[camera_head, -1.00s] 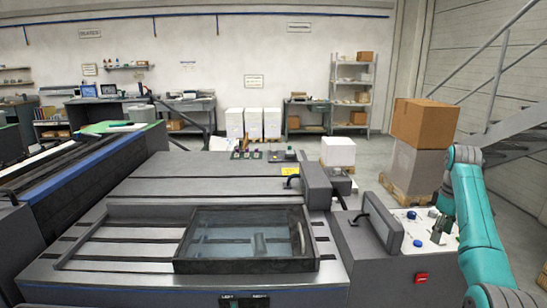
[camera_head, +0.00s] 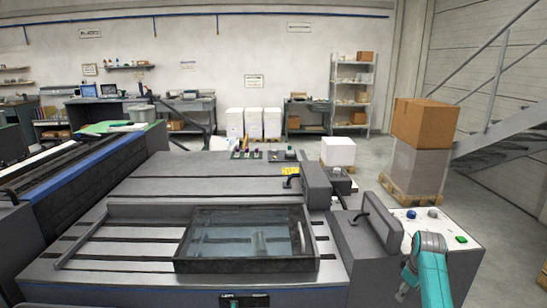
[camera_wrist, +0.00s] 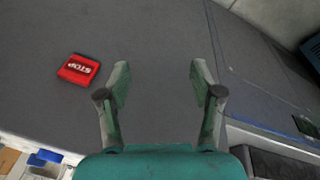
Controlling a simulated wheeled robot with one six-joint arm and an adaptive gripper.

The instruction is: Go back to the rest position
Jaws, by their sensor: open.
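My gripper (camera_wrist: 160,78) shows in the wrist view with its two fingers wide apart and nothing between them. It faces the dark grey side of the machine. A red STOP button (camera_wrist: 79,69) is on that side, left of the fingers and apart from them. In the head view my teal arm is at the lower right, in front of the control console (camera_head: 358,262). My gripper is mostly hidden there, and the arm covers the spot of the STOP button.
The console top carries a blue button (camera_head: 411,214), a grey knob (camera_head: 433,213) and a green button (camera_head: 461,239). A glass-topped frame (camera_head: 247,265) lies on the machine bed to the left. A brown carton (camera_head: 424,122) stands on a grey stack behind. Floor right of the console is clear.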

